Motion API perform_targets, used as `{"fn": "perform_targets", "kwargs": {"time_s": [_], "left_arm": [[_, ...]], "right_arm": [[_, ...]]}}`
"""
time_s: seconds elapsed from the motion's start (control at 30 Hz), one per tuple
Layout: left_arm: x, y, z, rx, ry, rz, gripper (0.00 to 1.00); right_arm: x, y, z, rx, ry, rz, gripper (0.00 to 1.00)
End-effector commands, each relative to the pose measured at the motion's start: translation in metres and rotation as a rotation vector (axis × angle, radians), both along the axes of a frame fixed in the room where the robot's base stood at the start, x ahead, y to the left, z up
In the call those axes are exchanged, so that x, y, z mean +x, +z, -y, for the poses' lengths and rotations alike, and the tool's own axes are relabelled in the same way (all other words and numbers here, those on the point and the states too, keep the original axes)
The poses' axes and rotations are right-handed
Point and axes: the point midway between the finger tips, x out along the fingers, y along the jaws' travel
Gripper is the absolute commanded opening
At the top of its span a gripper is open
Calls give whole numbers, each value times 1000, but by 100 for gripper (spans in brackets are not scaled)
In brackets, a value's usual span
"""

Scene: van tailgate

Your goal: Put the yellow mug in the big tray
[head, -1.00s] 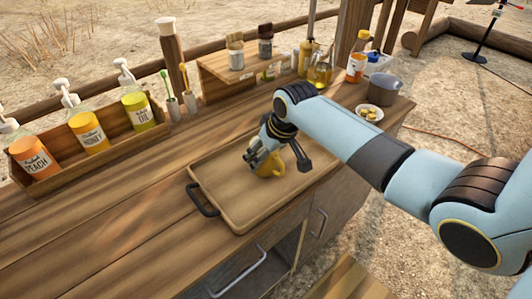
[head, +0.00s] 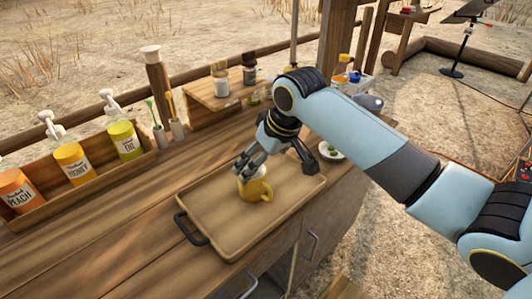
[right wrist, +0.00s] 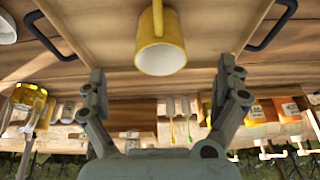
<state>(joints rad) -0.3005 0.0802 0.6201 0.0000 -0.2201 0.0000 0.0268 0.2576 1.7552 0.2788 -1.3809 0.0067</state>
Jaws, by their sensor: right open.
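The yellow mug (head: 258,190) stands upright on the big wooden tray (head: 232,238), near its middle, with its handle toward the right. In the right wrist view the mug (right wrist: 172,26) shows its pale inside, and the tray (right wrist: 106,30) lies behind it with its dark handles at both sides. My right gripper (head: 274,169) is open, above and just behind the mug in the head view. In the right wrist view its fingers (right wrist: 163,82) are wide apart, with the mug beyond their tips and nothing between them. My left gripper is in neither view.
A wooden box (head: 95,187) with several pump bottles stands left of the tray. A small shelf with jars (head: 221,78) stands at the back. A small white bowl (head: 331,151) is right of my right gripper.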

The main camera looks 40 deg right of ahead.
Motion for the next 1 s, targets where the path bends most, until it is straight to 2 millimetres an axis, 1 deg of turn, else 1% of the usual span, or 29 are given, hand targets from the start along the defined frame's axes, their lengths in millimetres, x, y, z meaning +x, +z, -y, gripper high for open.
{"fn": "perform_targets", "kwargs": {"time_s": [0.03, 0.1, 0.23, 0.8, 0.87, 0.97, 1.0], "left_arm": [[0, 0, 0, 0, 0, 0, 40], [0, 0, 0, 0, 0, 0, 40], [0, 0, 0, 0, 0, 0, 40], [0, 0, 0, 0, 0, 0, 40], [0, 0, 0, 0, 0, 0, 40], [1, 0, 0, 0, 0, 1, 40], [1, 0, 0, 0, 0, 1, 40]], "right_arm": [[-3, 7, 1, -1, 1, 1, 100], [-6, 15, 1, 0, 1, 0, 100], [-10, 23, 1, 1, 0, -1, 100], [-11, 24, 0, 1, 0, -2, 100], [-17, 23, -2, -2, 4, -5, 100], [-43, 19, -12, -16, 18, -16, 100], [-58, 19, -17, -25, 24, -20, 100]]}}
